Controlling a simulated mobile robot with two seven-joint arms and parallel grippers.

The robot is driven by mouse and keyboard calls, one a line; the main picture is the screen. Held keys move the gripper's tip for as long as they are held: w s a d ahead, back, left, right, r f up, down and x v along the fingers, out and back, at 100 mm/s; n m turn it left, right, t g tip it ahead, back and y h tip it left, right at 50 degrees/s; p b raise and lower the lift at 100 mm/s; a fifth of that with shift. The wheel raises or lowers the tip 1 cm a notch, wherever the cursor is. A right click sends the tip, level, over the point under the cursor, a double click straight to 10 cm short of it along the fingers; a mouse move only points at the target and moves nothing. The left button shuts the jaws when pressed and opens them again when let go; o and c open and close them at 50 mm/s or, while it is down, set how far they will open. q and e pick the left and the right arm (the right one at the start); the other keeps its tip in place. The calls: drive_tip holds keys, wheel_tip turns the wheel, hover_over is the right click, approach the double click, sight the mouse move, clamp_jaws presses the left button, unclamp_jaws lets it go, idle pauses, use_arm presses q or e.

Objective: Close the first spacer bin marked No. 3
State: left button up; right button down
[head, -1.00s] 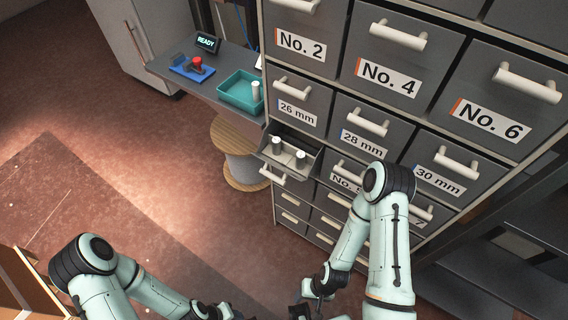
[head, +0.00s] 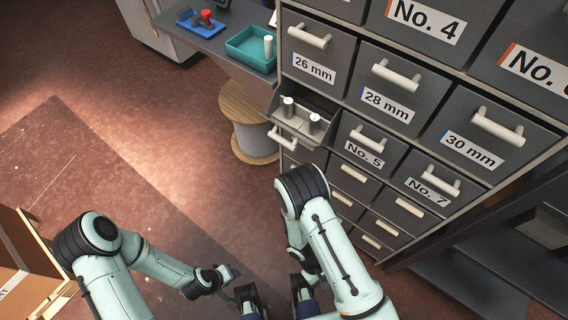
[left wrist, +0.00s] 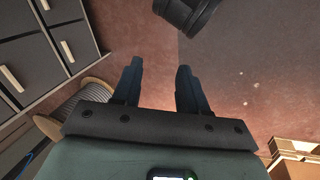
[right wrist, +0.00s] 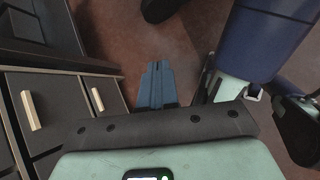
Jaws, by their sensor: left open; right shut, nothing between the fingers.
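A grey bin (head: 303,112) is pulled out of the cabinet, directly below the 26 mm drawer and left of the No. 5 drawer. It holds white-topped cylindrical pieces. Its pale handle (head: 283,138) is on the front; its label cannot be seen. In the left wrist view, my left gripper (left wrist: 159,70) is open and empty over the floor. In the right wrist view, my right gripper (right wrist: 158,68) is shut and empty, to the right of cabinet drawers. Both grippers are low at the bottom of the head view, well apart from the open bin.
The closed No. 5 drawer (head: 371,148) and No. 7 drawer (head: 435,184) are right of the bin. A wooden spool (head: 245,103) stands left of it, near a bench with a teal tray (head: 235,52). A cardboard box (head: 15,255) is at lower left. Floor ahead is clear.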

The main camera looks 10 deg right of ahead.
drive_tip(key=w+d+r+n+t+h+b, duration=0.1)
drive_tip(key=w+d+n+t+h+b, duration=0.25)
drive_tip(key=w+h, duration=0.5)
drive_tip(key=w+a+r+t+h+b, duration=0.1)
drive_tip(key=w+a+r+t+b, duration=0.1)
drive_tip(key=w+a+r+t, duration=0.3)
drive_tip(key=w+a+r+t+h+b, duration=0.1)
drive_tip(key=w+r+t+h+b, duration=0.15)
drive_tip(key=w, duration=0.45)
drive_tip(key=w+a+r+t+h+b, duration=0.1)
drive_tip(key=w+a+r+t, duration=0.1)
drive_tip(key=a+r+t, duration=0.45)
drive_tip(key=w+a+r+t+b, duration=0.1)
drive_tip(key=w+a+r+t, duration=0.25)
drive_tip(key=a+r, duration=0.45)
use_arm(q)
drive_tip(key=a+f+b, duration=0.1)
drive_tip(key=a+f, duration=0.1)
drive_tip(key=f, duration=0.5)
drive_tip(key=w+a+f+y+b, duration=0.1)
drive_tip(key=a+f, duration=0.1)
drive_tip(key=f, duration=0.6)
drive_tip(key=shift+a+f+n, duration=0.3)
drive_tip(key=shift+a, duration=0.1)
use_arm(e)
drive_tip(key=x, duration=1.2)
drive_tip(key=shift+r+t, duration=0.3)
drive_tip(key=shift+r, duration=0.15)
